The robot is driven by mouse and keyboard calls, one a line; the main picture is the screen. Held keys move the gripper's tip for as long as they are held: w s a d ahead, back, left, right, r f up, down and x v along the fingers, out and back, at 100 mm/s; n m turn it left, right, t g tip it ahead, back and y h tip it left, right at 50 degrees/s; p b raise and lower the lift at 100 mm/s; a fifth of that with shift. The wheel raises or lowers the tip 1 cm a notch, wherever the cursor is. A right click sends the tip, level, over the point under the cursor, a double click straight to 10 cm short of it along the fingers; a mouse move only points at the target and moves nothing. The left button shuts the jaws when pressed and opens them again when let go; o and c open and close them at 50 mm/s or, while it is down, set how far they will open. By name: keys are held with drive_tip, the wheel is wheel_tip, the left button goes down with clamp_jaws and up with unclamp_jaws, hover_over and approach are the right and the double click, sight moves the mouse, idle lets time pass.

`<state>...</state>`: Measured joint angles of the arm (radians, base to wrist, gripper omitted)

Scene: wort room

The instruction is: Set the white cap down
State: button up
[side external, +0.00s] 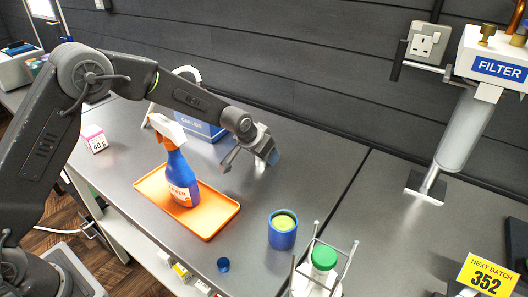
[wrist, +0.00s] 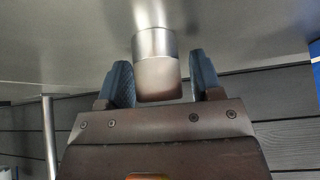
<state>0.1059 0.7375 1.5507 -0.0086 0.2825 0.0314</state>
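In the wrist view a pale cylindrical piece (wrist: 157,45), which looks like the white cap, stands between the two blue-padded fingers of my gripper (wrist: 163,85). Its near part looks darker and brownish. A gap shows between the cap and the right finger; the left finger is close beside it or touching. My gripper is open around it. In the side view my gripper (side external: 256,158) is low over the grey bench (side external: 300,175), right of the spray bottle. The cap is mostly hidden there, and I cannot tell whether it touches the bench.
A blue and white spray bottle (side external: 179,178) stands in an orange tray (side external: 213,228). A blue cup (side external: 282,236), a small blue cap (side external: 223,264) and a wire rack with a green-capped bottle (side external: 323,261) stand nearer the front. A blue box (side external: 203,128) is behind.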

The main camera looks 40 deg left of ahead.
drive_tip(key=shift+o, duration=0.6)
drive_tip(key=shift+r, duration=0.1)
drive_tip(key=shift+r, duration=0.3)
drive_tip(key=v, duration=1.1)
drive_tip(key=shift+s+r, duration=0.2)
drive_tip(key=shift+r, duration=0.05)
drive_tip(key=shift+a+r, duration=0.1)
drive_tip(key=shift+a, duration=0.05)
